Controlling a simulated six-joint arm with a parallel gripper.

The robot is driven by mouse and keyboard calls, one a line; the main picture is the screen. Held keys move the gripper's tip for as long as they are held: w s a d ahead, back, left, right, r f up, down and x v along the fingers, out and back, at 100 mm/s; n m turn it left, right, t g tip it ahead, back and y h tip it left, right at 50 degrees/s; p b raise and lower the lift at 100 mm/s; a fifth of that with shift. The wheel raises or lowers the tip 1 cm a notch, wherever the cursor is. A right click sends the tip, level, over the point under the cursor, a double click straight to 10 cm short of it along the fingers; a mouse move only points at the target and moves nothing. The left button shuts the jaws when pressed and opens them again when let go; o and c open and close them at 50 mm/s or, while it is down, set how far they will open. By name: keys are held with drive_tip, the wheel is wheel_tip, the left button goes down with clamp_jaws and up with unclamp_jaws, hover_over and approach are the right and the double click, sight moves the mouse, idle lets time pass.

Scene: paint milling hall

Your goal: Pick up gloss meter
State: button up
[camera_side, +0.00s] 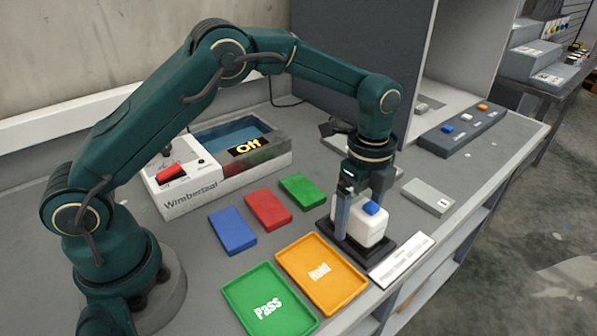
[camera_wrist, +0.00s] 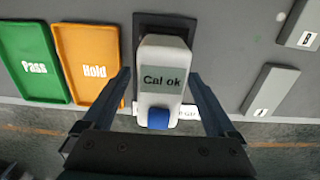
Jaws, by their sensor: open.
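The gloss meter (camera_side: 359,222) is a white block with a blue button on top. It sits on a dark base (camera_side: 383,250) in the side view. In the wrist view the gloss meter (camera_wrist: 163,75) shows a grey display reading "Cal ok" and the blue button below it. My gripper (camera_side: 362,220) is lowered over the meter, with one finger in front of its left side; the other is partly hidden. In the wrist view my gripper (camera_wrist: 160,95) has its fingers apart on both sides of the meter, with visible gaps.
A green "Pass" tray (camera_side: 243,310) and an orange "Hold" tray (camera_side: 338,299) lie left of the meter. Blue (camera_side: 232,231), red (camera_side: 268,211) and green (camera_side: 302,191) panels lie behind them. A white "Wimbertaal" unit (camera_side: 192,200) reads "Off". A grey block (camera_side: 428,198) lies to the right.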

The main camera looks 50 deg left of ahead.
drive_tip(key=shift+f, duration=0.4)
clamp_jaws()
drive_tip(key=shift+r, duration=0.15)
